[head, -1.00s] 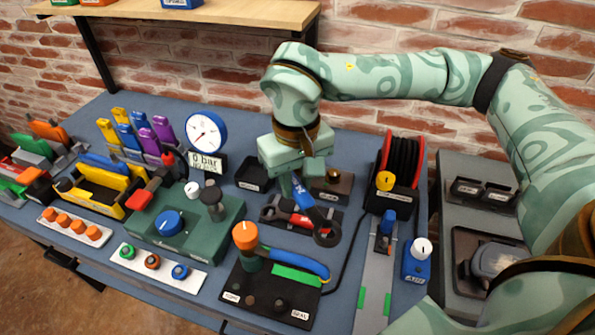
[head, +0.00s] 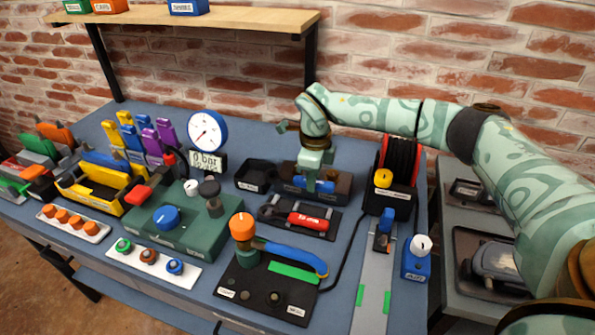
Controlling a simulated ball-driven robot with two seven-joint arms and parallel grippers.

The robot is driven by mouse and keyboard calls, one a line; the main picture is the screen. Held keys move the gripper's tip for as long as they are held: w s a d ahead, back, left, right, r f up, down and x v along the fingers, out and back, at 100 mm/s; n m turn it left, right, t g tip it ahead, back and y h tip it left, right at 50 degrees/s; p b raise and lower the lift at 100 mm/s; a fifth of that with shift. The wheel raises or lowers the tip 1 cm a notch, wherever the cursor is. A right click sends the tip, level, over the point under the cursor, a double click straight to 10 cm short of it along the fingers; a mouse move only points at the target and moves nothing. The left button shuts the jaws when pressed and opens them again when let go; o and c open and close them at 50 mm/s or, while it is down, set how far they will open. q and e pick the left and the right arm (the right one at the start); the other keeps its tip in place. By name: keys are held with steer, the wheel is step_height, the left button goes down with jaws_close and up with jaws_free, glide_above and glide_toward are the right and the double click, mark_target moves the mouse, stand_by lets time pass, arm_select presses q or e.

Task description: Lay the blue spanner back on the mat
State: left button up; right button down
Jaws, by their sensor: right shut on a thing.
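The blue spanner (head: 326,187) is in the jaws of my right gripper (head: 312,178), which is shut on it. Blue shows on both sides of the jaws, and the spanner looks roughly level. It is in front of or over a dark open box, behind the black mat (head: 272,213); I cannot tell whether it touches anything. The gripper hides its middle. The mat has a red-handled tool (head: 308,220) lying on it. My left gripper is not in view.
A gauge (head: 208,131) and a small black tray (head: 254,175) stand left of the gripper. A red cable reel (head: 399,160) stands to its right. In front of the mat is a dark plate with an orange knob (head: 243,226) and a blue lever (head: 295,257).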

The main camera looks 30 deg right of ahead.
step_height(320, 180, down, 4)
steer(key=b, duration=0.3)
steer(key=shift+r, duration=0.1)
steer(key=shift+f+b, duration=0.25)
steer(key=shift+b, duration=0.05)
steer(key=shift+f, duration=0.3)
steer(key=shift+s+r+p, duration=0.1)
steer(key=shift+p, duration=0.45)
steer(key=shift+f, duration=0.25)
steer(key=shift+f+b, duration=0.4)
steer(key=shift+f, duration=0.6)
steer(key=shift+f, duration=0.15)
